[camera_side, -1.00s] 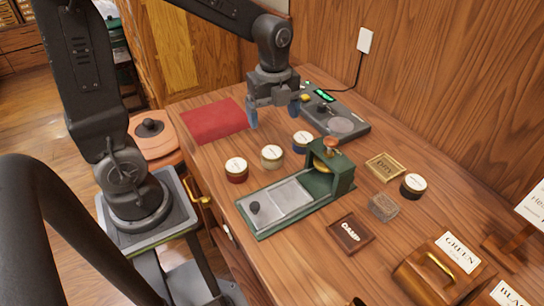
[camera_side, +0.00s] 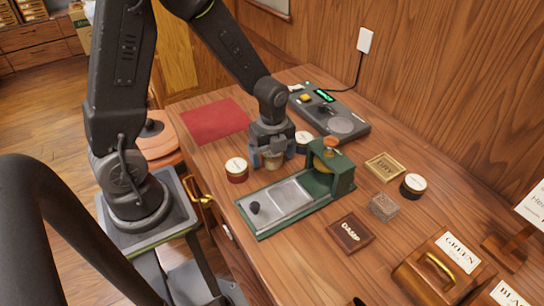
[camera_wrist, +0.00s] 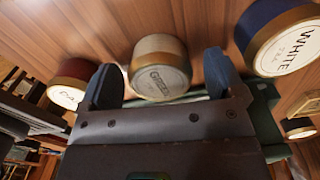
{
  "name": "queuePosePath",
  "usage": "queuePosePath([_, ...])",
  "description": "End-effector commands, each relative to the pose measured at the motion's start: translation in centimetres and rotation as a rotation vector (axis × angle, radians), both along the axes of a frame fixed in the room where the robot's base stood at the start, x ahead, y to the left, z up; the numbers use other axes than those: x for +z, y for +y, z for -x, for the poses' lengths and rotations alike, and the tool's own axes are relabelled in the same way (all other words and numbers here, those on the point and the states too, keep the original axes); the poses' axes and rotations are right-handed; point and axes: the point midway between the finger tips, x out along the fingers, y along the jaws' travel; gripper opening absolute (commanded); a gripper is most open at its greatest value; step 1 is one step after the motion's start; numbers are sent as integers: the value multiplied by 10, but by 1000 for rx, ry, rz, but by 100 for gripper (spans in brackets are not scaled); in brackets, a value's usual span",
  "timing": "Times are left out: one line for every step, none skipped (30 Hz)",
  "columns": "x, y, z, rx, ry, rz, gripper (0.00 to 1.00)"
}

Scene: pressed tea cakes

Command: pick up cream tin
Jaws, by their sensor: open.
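The cream tin (camera_side: 273,163) stands on the wooden table, mostly hidden behind my gripper in the side view. In the wrist view the cream tin (camera_wrist: 160,68) shows a pale body and a gold-rimmed lid with dark lettering. My gripper (camera_side: 271,158) is open and low over it, with a finger on either side. In the wrist view my gripper (camera_wrist: 162,78) has the tin between its two fingertips, with a gap visible at each side.
A dark red tin (camera_side: 236,170) stands left of my gripper and a blue tin (camera_side: 303,141) right of it. A green press (camera_side: 330,170) stands close in front. A red cloth (camera_side: 215,121), a scale (camera_side: 331,113) and a black tin (camera_side: 413,186) lie farther off.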

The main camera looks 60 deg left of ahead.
Motion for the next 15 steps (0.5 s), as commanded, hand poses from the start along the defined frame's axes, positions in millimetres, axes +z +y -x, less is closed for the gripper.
queuePosePath([-1,0,0,0,-1,0,88])
queuePosePath([-1,0,0,0,-1,0,88])
queuePosePath([-1,0,0,0,-1,-1,88])
queuePosePath([0,0,0,0,-1,-1,88])
queuePosePath([0,0,0,0,-1,-1,88])
queuePosePath([0,0,0,0,-1,-1,87])
queuePosePath([0,0,0,0,-1,0,84])
queuePosePath([0,0,0,0,-1,0,82])
queuePosePath([0,0,0,0,-1,0,78])
queuePosePath([0,0,0,0,-1,0,75])
queuePosePath([0,0,0,0,-1,0,72])
queuePosePath([0,0,0,0,-1,0,68])
queuePosePath([0,0,0,0,-1,0,65])
queuePosePath([0,0,0,0,-1,0,62])
queuePosePath([0,0,0,0,-1,0,59])
